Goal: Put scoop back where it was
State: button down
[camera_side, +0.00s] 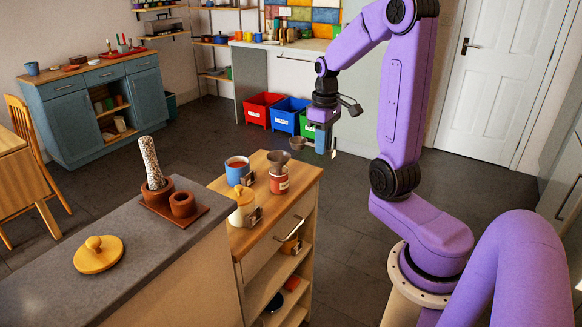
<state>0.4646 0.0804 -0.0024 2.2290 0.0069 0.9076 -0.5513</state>
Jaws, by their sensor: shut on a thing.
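My gripper (321,140) hangs in the air above and to the right of the wooden cart (262,162), pointing down. It is shut on the scoop (297,143), a small greyish bowl that sticks out to the left of the fingers. The scoop's handle is mostly hidden at the fingers.
A grey counter (140,262) at front left holds a yellow knobbed lid (98,254) and terracotta cups (182,204) on a tray, one with a speckled white upright object (151,163). Red (262,108) and blue (288,114) bins stand on the floor behind. The cart top is crowded.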

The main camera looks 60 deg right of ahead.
jog(key=w+d+f, duration=0.4)
jog(key=w, duration=0.3)
send_over(297, 171)
jog(key=f, duration=0.5)
jog(key=shift+s+a+f, duration=0.15)
jog(key=shift+s, duration=0.15)
jog(key=shift+w+f, duration=0.15)
jog(key=shift+f, duration=1.65)
jog(key=shift+f, duration=0.2)
jog(key=c, duration=1.1)
grip_release()
jog(key=shift+c, duration=0.2)
jog(key=shift+r, duration=0.1)
